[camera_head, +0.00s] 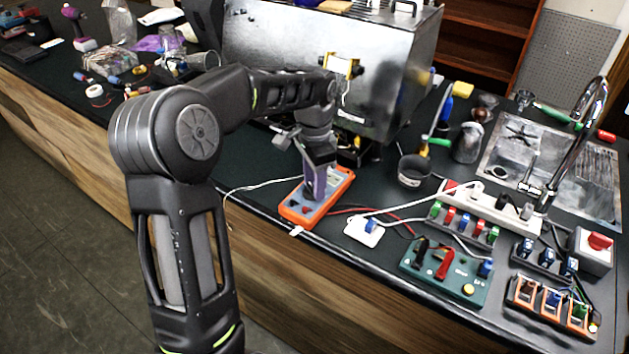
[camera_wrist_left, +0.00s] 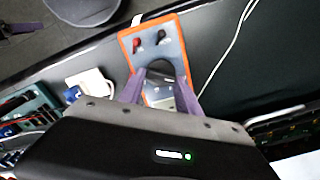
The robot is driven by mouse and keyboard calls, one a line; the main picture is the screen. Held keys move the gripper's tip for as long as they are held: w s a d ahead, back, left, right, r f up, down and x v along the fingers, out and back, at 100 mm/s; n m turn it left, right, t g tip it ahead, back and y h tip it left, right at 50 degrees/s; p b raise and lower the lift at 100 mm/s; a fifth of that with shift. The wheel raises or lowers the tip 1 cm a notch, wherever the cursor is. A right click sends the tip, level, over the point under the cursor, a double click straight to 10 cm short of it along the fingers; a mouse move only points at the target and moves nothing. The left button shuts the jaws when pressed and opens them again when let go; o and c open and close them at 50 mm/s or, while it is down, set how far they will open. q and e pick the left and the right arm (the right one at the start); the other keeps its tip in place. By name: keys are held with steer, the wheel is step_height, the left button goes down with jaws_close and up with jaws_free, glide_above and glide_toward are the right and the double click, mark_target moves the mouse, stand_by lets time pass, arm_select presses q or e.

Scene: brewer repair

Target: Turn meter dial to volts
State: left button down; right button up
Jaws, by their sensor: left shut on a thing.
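The orange and grey meter (camera_head: 343,181) lies flat near the front edge of the dark counter, below the steel brewer. My left gripper (camera_head: 314,192) points down onto the meter's middle and covers part of its face. In the left wrist view the meter (camera_wrist_left: 177,33) shows a red and a black jack at its far end. There the purple fingers of my left gripper (camera_wrist_left: 160,84) stand on both sides of the round black dial (camera_wrist_left: 160,67) and are shut on it. The dial's pointer and markings cannot be read. My right gripper is in neither view.
The steel brewer (camera_head: 290,50) stands behind the meter. A white switch block (camera_head: 364,231) and a green board (camera_head: 447,275) sit to its right. A white cable (camera_wrist_left: 228,52) and red leads lie nearby. A black cup (camera_head: 413,171) stands further right.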

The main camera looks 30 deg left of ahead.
arm_select(q)
steer(key=shift+m, duration=0.4)
steer(key=m, duration=0.3)
steer(key=m+p, duration=0.1)
steer(key=m, duration=0.4)
steer(key=shift+s+d, duration=0.1)
steer(key=shift+s, duration=0.05)
stand_by(0.3)
steer(key=c, duration=0.8)
jaws_free()
steer(key=shift+c, duration=0.2)
steer(key=shift+r+b, duration=0.5)
steer(key=shift+r, duration=3.4)
